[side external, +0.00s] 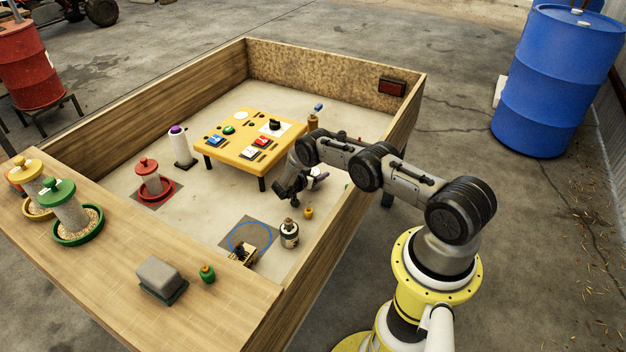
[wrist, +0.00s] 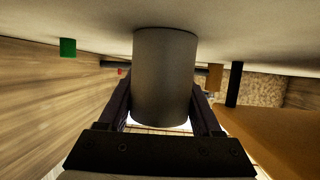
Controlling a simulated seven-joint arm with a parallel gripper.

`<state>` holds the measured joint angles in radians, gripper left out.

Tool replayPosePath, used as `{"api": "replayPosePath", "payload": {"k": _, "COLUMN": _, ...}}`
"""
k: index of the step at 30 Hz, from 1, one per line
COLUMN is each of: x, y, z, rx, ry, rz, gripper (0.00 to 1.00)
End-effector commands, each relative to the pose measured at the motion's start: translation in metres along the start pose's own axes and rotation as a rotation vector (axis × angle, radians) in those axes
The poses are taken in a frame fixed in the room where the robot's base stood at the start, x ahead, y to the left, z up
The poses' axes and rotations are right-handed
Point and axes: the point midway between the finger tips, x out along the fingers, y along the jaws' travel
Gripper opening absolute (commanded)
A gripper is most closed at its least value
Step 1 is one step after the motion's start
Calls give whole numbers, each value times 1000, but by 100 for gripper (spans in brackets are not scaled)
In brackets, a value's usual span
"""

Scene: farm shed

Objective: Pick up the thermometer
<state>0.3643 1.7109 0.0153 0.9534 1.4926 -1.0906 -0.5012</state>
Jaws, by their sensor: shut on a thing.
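My gripper (side external: 290,190) is inside the wooden-walled pen, just in front of the yellow table. In the wrist view my gripper (wrist: 162,92) is shut on a plain grey cylinder (wrist: 165,72), with a dark finger on each side. I cannot tell from its visible side whether this cylinder is the thermometer. No other thing is clearly recognisable as a thermometer. In the side view my wrist hides most of what I hold.
The yellow table (side external: 219,155) carries several coloured blocks. A white cylinder with a purple top (side external: 180,146), a red feeder (side external: 149,178) and a grey canister (side external: 289,234) stand on the pen floor. The wooden ledge (side external: 120,255) bears feeders and a grey block. Wooden walls (side external: 345,215) surround the pen.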

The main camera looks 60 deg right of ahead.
Motion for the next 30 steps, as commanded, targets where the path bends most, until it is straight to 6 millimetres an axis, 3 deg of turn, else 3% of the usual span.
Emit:
{"api": "replayPosePath", "payload": {"k": 1, "x": 0, "y": 0, "z": 0, "rx": 0, "ry": 0, "rz": 0, "gripper": 39}}
{"api": "replayPosePath", "payload": {"k": 6, "x": 0, "y": 0, "z": 0, "rx": 0, "ry": 0, "rz": 0, "gripper": 8}}
{"api": "replayPosePath", "payload": {"k": 7, "x": 0, "y": 0, "z": 0, "rx": 0, "ry": 1, "rz": 0, "gripper": 6}}
{"api": "replayPosePath", "payload": {"k": 20, "x": -3, "y": -1, "z": -8, "rx": 1, "ry": 1, "rz": 0, "gripper": 6}}
{"api": "replayPosePath", "payload": {"k": 26, "x": -13, "y": -1, "z": -33, "rx": 1, "ry": 2, "rz": -1, "gripper": 6}}
{"api": "replayPosePath", "payload": {"k": 30, "x": -32, "y": 15, "z": -47, "rx": -2, "ry": 1, "rz": 1, "gripper": 6}}
